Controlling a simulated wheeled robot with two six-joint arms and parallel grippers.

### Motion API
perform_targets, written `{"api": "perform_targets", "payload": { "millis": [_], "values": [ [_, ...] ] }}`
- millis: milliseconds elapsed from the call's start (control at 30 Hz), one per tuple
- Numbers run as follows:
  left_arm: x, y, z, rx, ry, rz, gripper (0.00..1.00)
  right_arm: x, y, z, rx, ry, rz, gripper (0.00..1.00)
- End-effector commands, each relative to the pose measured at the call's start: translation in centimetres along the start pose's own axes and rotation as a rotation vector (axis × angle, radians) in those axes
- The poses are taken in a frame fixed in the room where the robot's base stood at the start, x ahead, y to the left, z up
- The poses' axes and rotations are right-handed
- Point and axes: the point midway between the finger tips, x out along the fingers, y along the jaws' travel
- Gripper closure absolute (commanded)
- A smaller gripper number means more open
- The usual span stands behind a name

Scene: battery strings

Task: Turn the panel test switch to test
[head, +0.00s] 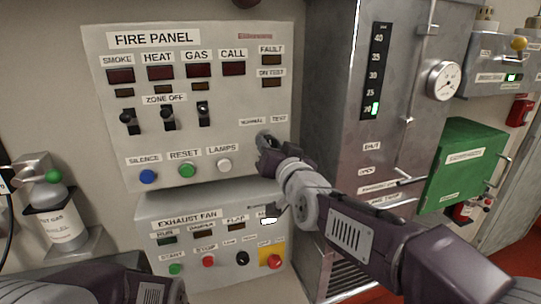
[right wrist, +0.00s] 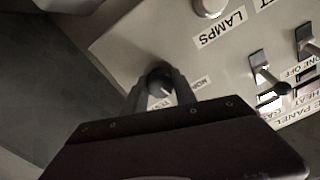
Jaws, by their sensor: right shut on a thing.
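The fire panel (head: 225,130) is on the wall, with small NORMAL and TEST labels at its lower right. My right gripper (head: 266,142) is at the panel just below these labels and hides the test switch in the head view. In the right wrist view the dark round knob of the panel test switch (right wrist: 159,78) sits between the two fingers of my right gripper, which is shut on it. The ON TEST lamp (head: 271,83) looks dark. My left arm shows at the bottom left, its gripper out of view.
Zone-off toggles (head: 167,118) and the silence, reset and lamps buttons (head: 187,170) lie left of my gripper. The exhaust fan box (head: 210,215) juts out below. A grey metal cabinet (head: 330,100) stands close on the right. A gas bottle (head: 60,215) is at far left.

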Motion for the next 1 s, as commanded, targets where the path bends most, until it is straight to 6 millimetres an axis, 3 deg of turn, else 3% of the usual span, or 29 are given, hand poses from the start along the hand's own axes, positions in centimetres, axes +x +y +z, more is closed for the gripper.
{"api": "perform_targets", "payload": {
  "millis": [33, 400, 1000],
  "values": [
    [0.9, 0.0, 0.1, 0.0, 0.0, 0.0, 0.64, 0.0, 0.1, 0.3, 0.044, 0.003, -0.001, 1.0],
    [3.4, -0.1, 0.3, 0.0, 0.0, 0.0, 0.64, 0.0, 0.1, 0.2, 0.396, 0.003, -0.001, 1.0],
    [5.3, -0.1, 0.6, 0.0, 0.0, 0.0, 0.64, 0.0, 0.0, 0.0, 0.882, 0.002, 0.0, 1.0]
  ]
}}
